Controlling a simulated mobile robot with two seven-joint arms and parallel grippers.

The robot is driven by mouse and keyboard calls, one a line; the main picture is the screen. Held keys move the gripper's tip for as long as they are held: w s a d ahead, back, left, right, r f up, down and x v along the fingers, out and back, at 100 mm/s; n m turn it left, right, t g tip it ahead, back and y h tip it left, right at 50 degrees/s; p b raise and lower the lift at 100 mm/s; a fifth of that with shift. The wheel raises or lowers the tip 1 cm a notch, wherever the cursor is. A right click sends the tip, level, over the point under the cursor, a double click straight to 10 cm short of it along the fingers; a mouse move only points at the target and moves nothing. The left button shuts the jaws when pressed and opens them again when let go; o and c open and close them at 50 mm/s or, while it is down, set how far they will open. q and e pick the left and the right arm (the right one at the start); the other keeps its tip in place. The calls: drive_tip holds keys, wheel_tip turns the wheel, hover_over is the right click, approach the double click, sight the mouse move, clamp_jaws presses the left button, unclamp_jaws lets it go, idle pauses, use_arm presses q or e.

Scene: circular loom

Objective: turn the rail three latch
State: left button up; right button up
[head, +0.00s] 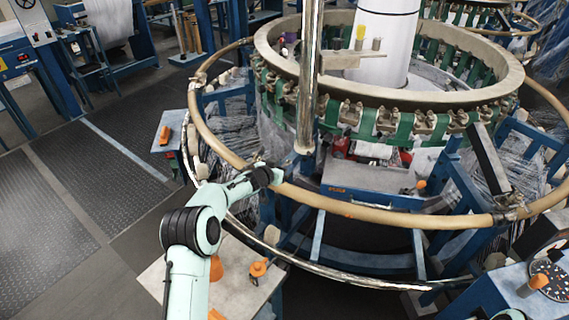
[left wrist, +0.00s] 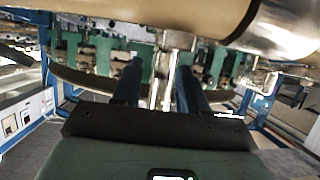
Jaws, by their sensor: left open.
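A tan ring rail (head: 375,211) circles the loom. My left arm reaches up from the bottom, and its gripper (head: 272,175) is at the near left part of this rail. In the left wrist view the gripper (left wrist: 160,92) is open, its two dark fingers apart. A pale metal stem (left wrist: 166,72), seemingly the latch, hangs below the tan rail (left wrist: 150,18) and appears between the fingers; I cannot tell whether they touch it. A shiny metal sleeve (left wrist: 285,25) is at upper right. The arm hides most of the latch in the head view. My right gripper is out of view.
A vertical metal post (head: 308,85) stands just behind the gripper. A lower chrome hoop (head: 330,272) runs below the rail. A pale table (head: 232,290) with orange-handled items lies below the arm. Another metal fitting (head: 507,212) is on the rail at right. Open floor (head: 60,215) is at left.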

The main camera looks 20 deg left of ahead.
use_arm(q)
drive_tip(key=shift+x, duration=0.8)
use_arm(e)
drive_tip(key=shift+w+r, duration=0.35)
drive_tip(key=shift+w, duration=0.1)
use_arm(q)
drive_tip(key=shift+s, duration=0.1)
drive_tip(key=shift+c, duration=0.3)
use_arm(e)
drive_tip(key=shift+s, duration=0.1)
